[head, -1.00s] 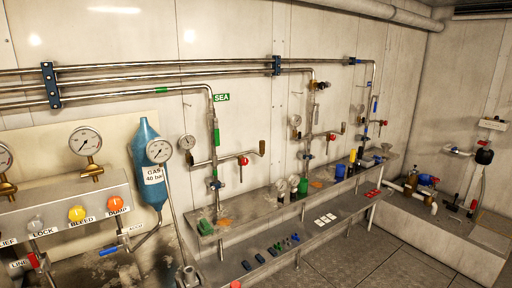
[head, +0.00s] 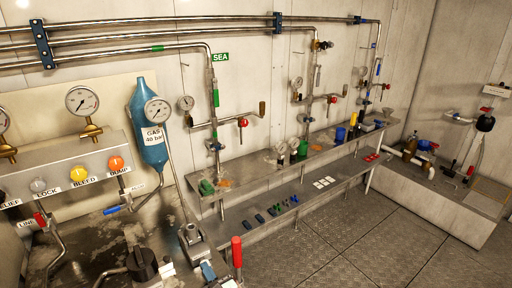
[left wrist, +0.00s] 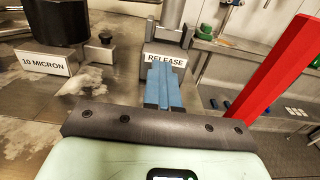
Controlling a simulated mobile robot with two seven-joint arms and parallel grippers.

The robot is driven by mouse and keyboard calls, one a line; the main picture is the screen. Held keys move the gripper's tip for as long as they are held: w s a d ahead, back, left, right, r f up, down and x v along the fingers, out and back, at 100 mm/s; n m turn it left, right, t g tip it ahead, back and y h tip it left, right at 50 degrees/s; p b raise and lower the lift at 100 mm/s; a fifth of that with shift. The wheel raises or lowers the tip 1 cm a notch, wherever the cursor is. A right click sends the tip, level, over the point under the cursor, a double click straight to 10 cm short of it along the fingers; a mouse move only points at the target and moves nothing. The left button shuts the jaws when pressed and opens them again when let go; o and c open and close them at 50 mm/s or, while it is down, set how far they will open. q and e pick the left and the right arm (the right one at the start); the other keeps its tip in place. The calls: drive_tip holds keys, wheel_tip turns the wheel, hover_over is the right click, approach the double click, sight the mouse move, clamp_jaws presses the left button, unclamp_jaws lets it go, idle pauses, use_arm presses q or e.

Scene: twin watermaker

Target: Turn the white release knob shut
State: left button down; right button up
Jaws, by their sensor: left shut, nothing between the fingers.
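The RELEASE label shows in the left wrist view on a grey block (left wrist: 165,58). My right gripper is out of view.
A red lever (left wrist: 285,75) stands upright close right of my left gripper; it also shows in the head view (head: 237,255). A blue gas bottle (head: 148,125) and gauges stand behind.

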use_arm(q)
drive_tip(key=shift+w+a+r, duration=0.2)
drive_tip(key=shift+a+r, duration=0.1)
drive_tip(key=shift+a, duration=0.15)
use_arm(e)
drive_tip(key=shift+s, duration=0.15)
use_arm(q)
drive_tip(key=shift+f, duration=0.1)
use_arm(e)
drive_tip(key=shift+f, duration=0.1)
use_arm(q)
drive_tip(key=shift+w+d, duration=0.2)
drive_tip(key=shift+d, duration=0.1)
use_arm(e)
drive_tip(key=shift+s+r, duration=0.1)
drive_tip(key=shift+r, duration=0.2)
use_arm(q)
drive_tip(key=shift+w+d+p, duration=0.15)
drive_tip(key=shift+d+p, duration=0.25)
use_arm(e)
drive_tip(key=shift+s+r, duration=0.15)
use_arm(q)
drive_tip(key=shift+w+d+f, duration=0.2)
drive_tip(key=shift+w+f, duration=0.15)
drive_tip(key=shift+w, duration=0.4)
drive_tip(key=shift+s+d, duration=0.1)
drive_tip(key=shift+s, duration=0.2)
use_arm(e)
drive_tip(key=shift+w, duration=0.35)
